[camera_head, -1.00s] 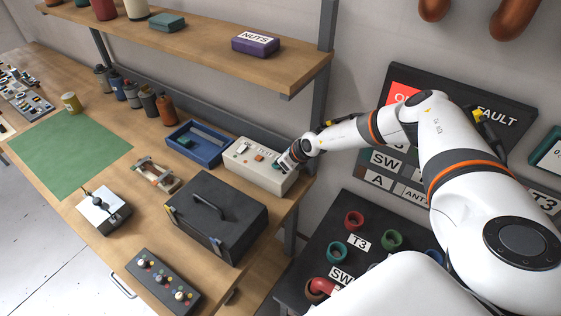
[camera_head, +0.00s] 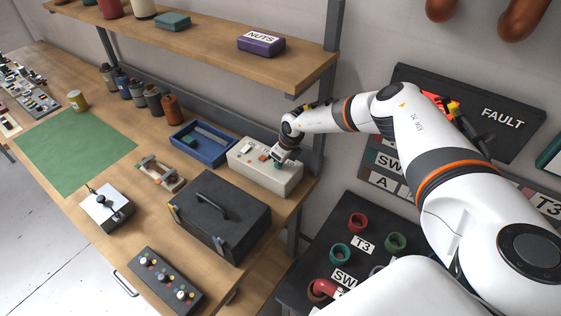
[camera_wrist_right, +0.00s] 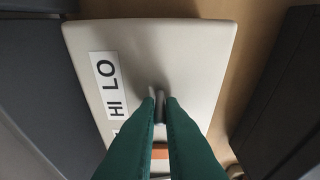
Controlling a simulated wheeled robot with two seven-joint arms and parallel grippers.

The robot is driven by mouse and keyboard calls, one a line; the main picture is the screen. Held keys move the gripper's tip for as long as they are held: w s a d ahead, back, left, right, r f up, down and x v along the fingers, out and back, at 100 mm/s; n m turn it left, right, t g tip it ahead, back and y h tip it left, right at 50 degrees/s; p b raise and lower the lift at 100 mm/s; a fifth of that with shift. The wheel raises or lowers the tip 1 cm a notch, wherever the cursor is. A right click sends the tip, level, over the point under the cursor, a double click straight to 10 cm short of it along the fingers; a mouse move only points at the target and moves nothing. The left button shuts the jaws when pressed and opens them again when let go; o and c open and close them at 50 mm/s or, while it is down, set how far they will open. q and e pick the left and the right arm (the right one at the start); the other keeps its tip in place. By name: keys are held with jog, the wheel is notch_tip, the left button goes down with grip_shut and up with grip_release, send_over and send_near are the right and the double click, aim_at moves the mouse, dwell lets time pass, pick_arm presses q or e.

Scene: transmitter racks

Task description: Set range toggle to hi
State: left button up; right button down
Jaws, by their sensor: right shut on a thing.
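The range toggle is a small grey lever (camera_wrist_right: 159,103) on the top face of a cream control box (camera_wrist_right: 195,55). A white label (camera_wrist_right: 108,85) beside it reads HI and LO. In the head view the cream box (camera_head: 252,173) stands on the bench near its right end. My right gripper (camera_wrist_right: 162,101) has its two green fingers closed on the lever from above. In the head view the right gripper (camera_head: 278,158) is over the right part of the box. The fingers partly hide the lever, so I cannot tell which way it is set. My left gripper is out of view.
A blue tray (camera_head: 203,158) lies left of the cream box, and a black case (camera_head: 240,222) with a handle stands in front. The shelf (camera_head: 215,42) holding a purple NUTS box (camera_head: 261,43) runs above. A grey shelf post (camera_head: 318,145) is close to my right arm.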

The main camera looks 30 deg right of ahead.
jog(key=c, duration=1.6)
grip_release()
jog(key=shift+o, duration=0.2)
jog(key=b+v, duration=0.1)
jog(key=v, duration=0.6)
jog(key=shift+r, duration=0.25)
jog(key=shift+d, duration=0.1)
